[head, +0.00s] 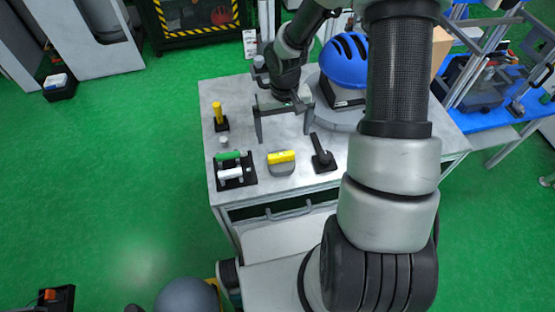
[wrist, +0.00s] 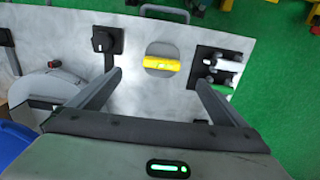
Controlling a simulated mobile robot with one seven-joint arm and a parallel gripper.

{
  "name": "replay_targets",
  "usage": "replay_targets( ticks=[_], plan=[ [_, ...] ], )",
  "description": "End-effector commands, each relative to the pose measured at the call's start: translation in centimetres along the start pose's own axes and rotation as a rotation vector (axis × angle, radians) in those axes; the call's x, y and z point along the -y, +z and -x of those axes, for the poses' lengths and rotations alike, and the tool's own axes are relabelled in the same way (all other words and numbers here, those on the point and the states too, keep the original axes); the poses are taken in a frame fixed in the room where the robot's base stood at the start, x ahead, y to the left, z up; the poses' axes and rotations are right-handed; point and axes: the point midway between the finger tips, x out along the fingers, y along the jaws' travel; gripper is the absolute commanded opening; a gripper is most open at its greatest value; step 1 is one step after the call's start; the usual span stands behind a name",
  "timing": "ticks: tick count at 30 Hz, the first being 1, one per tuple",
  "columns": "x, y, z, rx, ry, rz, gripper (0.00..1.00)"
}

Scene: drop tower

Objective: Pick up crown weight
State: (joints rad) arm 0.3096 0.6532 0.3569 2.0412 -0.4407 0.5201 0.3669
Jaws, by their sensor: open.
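No label marks a crown weight. The likeliest match is a rounded grey piece with a yellow grip bar (head: 281,157), lying on the grey bench near its front edge. It also shows in the wrist view as a yellow bar (wrist: 163,65) on a pale grey body, ahead of my fingertips and between their lines. My gripper (head: 284,137) is open and empty, over the bench and behind the yellow-barred piece in the head view. In the wrist view, my gripper's two fingers (wrist: 159,80) are spread wide, with bare bench between them.
On the bench (head: 240,100), a black holder with green and white cylinders (head: 232,170) stands left of the yellow-barred piece, a black lever on a plate (head: 322,155) right. A yellow post (head: 218,115) stands back left. A blue helmet (head: 345,62) sits behind, right of my gripper.

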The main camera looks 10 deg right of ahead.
Motion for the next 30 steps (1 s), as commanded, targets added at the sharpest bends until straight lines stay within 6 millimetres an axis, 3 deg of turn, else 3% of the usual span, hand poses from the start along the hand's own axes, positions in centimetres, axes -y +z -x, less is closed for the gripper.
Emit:
replay_targets(
  ticks=[3, 10, 20, 30],
  plan=[
    [0.1, 0.2, -3.0, 0.006, -0.001, 0.002, 0.97],
    [0.1, 0.1, -7.6, 0.004, 0.000, 0.001, 0.97],
    [0.2, 0.0, -10.3, 0.002, 0.000, 0.001, 0.97],
    [0.5, -0.2, -14.6, 0.001, 0.001, 0.001, 0.97]
  ],
)
